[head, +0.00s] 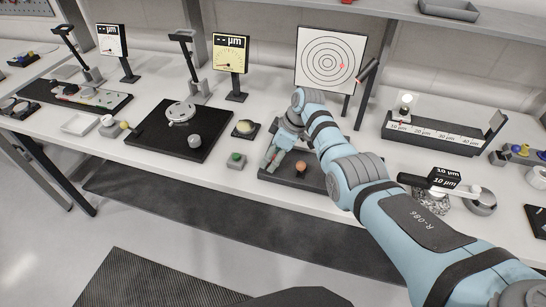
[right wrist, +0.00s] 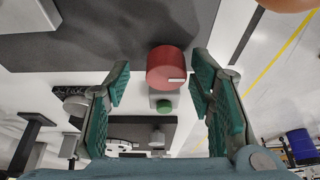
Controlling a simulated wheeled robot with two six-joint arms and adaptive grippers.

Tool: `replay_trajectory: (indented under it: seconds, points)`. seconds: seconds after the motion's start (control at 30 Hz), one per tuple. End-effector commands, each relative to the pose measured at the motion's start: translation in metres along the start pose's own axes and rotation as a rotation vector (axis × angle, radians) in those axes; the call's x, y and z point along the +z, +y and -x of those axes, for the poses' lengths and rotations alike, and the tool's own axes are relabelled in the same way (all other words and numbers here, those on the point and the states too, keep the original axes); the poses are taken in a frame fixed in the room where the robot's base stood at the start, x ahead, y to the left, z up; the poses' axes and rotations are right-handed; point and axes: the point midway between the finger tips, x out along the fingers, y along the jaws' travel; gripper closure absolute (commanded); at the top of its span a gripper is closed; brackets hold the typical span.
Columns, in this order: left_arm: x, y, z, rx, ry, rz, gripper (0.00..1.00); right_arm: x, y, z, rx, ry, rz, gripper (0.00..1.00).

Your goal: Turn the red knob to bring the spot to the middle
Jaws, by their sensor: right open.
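The target board (head: 324,45) with black rings stands at the back of the bench in the head view. Its red spot (head: 341,66) lies right of and slightly below the ring centre. My right gripper (head: 271,160) reaches down over the dark fixture plate (head: 318,184) in front of the board. In the right wrist view the red knob (right wrist: 166,68), with a white mark on its side, shows between the open fingers. I see gaps on both sides of it. In the head view my gripper hides the knob. My left gripper is not in view.
An orange-brown ball-topped knob (head: 301,167) stands on the same plate, close right of my gripper. A green button box (head: 236,160) lies to the left. A black plate (head: 165,140) with a disc stands farther left. A scale rail (head: 432,133) stands right.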

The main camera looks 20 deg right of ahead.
Motion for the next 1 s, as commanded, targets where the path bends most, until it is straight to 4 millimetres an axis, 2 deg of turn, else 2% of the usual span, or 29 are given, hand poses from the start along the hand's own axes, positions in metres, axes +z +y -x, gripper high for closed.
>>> replay_trajectory:
  seconds: [0.1, 0.17, 0.4, 0.47, 0.5, 0.77, 1.0]
  points:
    - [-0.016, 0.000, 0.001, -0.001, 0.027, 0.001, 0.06, -0.001, 0.000, 0.001, -0.001, 0.000, 0.000, 0.51]
    - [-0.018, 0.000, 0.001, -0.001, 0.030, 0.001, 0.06, -0.001, 0.000, 0.001, -0.001, 0.000, 0.000, 0.51]
    - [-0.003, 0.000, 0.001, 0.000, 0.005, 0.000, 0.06, -0.001, -0.001, 0.001, -0.003, 0.000, 0.000, 0.88]
    - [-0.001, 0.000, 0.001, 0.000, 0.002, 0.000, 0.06, -0.001, -0.001, 0.000, -0.004, -0.001, 0.000, 0.97]
    - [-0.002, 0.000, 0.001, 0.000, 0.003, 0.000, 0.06, -0.001, -0.002, 0.000, -0.005, -0.001, 0.000, 0.99]
    - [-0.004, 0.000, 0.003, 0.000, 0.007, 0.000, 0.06, -0.001, -0.002, 0.000, -0.004, -0.001, -0.006, 0.99]
    - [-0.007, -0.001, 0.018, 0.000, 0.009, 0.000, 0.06, -0.002, -0.004, 0.002, 0.018, -0.002, -0.067, 0.99]
